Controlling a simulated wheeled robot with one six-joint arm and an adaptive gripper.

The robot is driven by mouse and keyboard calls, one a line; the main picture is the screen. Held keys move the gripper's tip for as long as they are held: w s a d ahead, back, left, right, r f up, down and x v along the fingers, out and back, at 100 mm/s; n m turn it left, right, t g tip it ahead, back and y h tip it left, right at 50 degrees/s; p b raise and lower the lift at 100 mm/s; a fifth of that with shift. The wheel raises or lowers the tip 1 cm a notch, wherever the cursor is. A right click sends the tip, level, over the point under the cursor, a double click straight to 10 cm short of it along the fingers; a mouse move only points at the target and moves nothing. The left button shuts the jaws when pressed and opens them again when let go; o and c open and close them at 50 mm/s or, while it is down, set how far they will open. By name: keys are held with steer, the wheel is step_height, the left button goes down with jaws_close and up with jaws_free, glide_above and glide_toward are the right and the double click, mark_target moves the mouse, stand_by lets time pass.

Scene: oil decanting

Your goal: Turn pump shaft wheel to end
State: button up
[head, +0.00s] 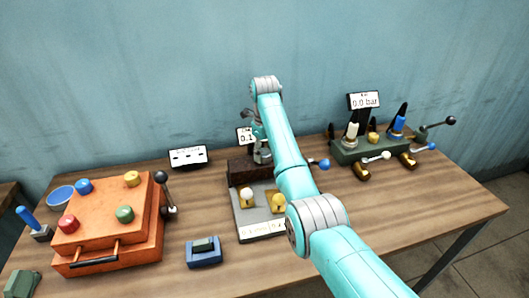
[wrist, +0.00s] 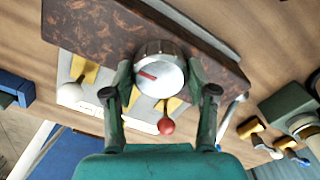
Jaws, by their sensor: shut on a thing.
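The pump shaft wheel shows in the wrist view as a round silver knob (wrist: 160,76) with a red line on its face. In the head view my gripper (head: 262,152) is at the block, and my arm and gripper hide the wheel there. A small display (head: 245,136) behind the gripper is partly hidden and its reading is cut off.
A red ball (wrist: 166,127) is just below the wheel. A grey plate (head: 245,225) with knobs lies in front of the block. An orange box (head: 100,235) with coloured knobs stands left, a green valve unit (head: 350,150) right.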

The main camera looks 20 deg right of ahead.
steer(key=o, duration=1.2)
steer(key=shift+c, duration=0.2)
steer(key=shift+n, duration=0.3)
